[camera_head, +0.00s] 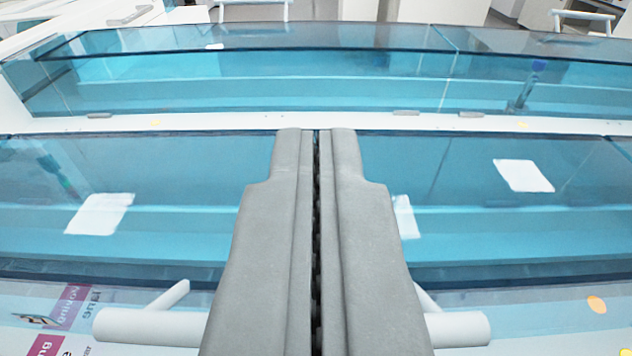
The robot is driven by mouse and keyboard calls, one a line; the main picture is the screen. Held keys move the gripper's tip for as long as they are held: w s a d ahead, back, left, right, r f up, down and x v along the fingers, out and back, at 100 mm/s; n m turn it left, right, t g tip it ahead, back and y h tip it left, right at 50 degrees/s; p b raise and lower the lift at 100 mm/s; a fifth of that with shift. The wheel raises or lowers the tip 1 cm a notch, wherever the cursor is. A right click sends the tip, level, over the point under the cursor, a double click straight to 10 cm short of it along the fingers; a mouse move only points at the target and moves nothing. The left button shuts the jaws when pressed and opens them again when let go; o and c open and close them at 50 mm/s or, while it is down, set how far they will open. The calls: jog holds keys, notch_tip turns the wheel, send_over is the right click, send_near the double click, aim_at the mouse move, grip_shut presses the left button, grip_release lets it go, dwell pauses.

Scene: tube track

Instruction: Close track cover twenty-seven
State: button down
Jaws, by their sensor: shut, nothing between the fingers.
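My gripper (316,132) is shut and empty, its two grey fingers pressed together and pointing away over the near track. A clear blue track cover (150,245) spans the near section, on both sides of the fingers. A white bar handle (150,327) runs across the bottom of the picture; its middle is hidden by my fingers, and its other end (458,329) shows on the right. I cannot tell whether fingers and handle touch. No number is readable, so I cannot tell which cover is twenty-seven, nor whether the near one is fully shut.
A second blue clear cover (300,75) lies over the far track section, beyond a white rail (210,124) with small grey catches (407,113). More white handles (584,15) stand in the background. White patches (100,214) and (523,175) show on the near section.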

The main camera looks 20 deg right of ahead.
jog(key=shift+s+a+f, duration=0.25)
jog(key=shift+s+f, duration=0.55)
jog(key=shift+f, duration=0.25)
jog(key=shift+s+a+f, duration=0.25)
jog(key=shift+s+f, duration=0.55)
jog(key=shift+f, duration=0.35)
notch_tip(320, 180, up, 4)
jog(key=v, duration=0.9)
jog(key=shift+f, duration=0.6)
